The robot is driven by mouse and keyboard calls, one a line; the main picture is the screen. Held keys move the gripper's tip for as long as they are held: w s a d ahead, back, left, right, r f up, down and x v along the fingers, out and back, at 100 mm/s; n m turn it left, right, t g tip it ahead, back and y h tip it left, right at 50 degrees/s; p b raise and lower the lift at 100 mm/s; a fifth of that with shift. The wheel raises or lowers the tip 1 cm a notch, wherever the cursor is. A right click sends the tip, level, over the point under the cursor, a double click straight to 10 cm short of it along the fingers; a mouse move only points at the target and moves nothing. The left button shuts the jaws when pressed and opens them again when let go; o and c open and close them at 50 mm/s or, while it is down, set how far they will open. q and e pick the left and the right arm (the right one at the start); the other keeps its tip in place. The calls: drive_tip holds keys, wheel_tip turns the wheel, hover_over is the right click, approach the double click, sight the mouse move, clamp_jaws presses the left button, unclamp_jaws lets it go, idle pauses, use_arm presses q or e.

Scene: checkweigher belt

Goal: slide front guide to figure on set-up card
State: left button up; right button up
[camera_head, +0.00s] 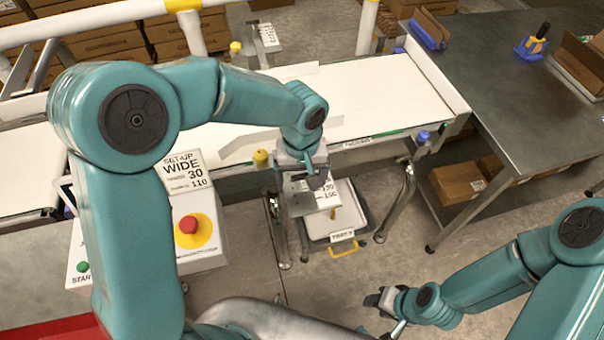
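The set-up card (184,173) on the control box reads "SET-UP WIDE" with the figures 30 and 110; its small words are hard to read. The front guide (237,146) is a pale strip along the near side of the white belt (385,95). A yellow knob (261,157) stands at the belt's near edge. My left gripper (312,180) points down at the near edge, right of the knob and over a white scale plate (326,197) with partly hidden figures. Its fingers overlap the plate, so their grip is unclear. My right gripper (379,302) is low over the floor, its opening unclear.
A red stop button (188,225) and a green start button (83,267) are on the control box. A tray with a yellow handle (343,250) stands below the belt. A steel table (500,85) is at right.

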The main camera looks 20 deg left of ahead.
use_arm(q)
drive_tip(key=shift+w+r, duration=0.1)
drive_tip(key=shift+r, duration=0.1)
wheel_tip(320, 180, up, 16)
idle(0.4)
drive_tip(key=shift+f, duration=0.1)
idle(0.4)
